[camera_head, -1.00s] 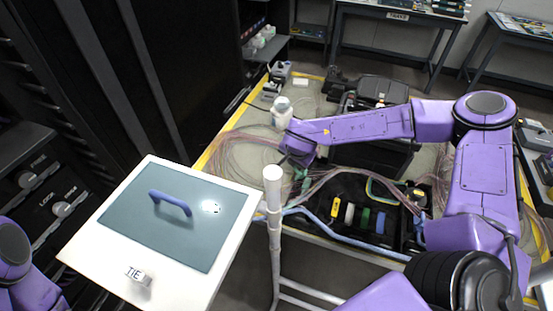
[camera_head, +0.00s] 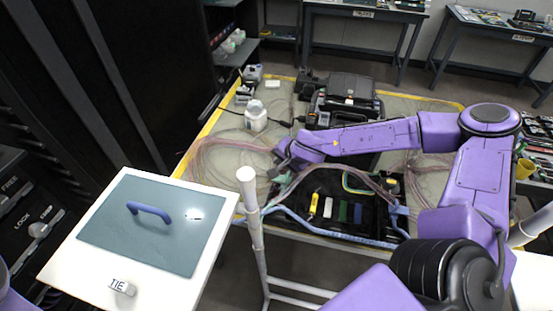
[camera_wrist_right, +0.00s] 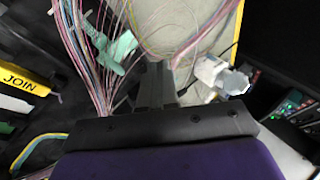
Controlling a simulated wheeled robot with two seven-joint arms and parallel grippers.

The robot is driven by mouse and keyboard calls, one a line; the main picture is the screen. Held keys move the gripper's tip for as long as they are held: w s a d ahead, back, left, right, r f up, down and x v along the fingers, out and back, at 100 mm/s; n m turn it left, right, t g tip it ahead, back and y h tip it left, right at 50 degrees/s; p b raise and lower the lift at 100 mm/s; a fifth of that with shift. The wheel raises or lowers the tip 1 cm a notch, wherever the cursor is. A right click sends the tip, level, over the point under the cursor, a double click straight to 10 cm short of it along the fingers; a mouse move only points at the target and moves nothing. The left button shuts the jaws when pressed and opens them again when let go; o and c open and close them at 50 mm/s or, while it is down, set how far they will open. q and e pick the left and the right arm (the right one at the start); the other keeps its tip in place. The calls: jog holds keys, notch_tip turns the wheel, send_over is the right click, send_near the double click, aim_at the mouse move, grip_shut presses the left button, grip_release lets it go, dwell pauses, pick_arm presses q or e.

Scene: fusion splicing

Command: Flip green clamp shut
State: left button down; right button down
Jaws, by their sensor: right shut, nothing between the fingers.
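The pale green clamp (camera_wrist_right: 110,48) shows in the right wrist view, at the upper left, on a bundle of pink and white fibres. Its flaps look spread, but I cannot tell exactly how far it is open. My right gripper (camera_wrist_right: 155,85) is shut and empty, just right of the clamp and the bundle, apparently not touching the clamp. In the head view my right gripper (camera_head: 287,158) is over the fibres at the workbench's middle, and the clamp is mostly hidden there. My left gripper is out of view.
A white bottle (camera_head: 255,117) stands beyond my right gripper. A black machine (camera_head: 345,95) is at the back of the bench. A black tray (camera_head: 345,185) with coloured strips lies in front. A white post (camera_head: 250,205) and a blue-handled panel (camera_head: 150,235) stand nearer, at left.

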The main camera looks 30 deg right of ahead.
jog(key=shift+w+r, duration=0.1)
jog(key=shift+r, duration=0.05)
jog(key=p+v, duration=0.8)
jog(key=v, duration=0.2)
jog(key=shift+r, duration=0.2)
dwell(0.3)
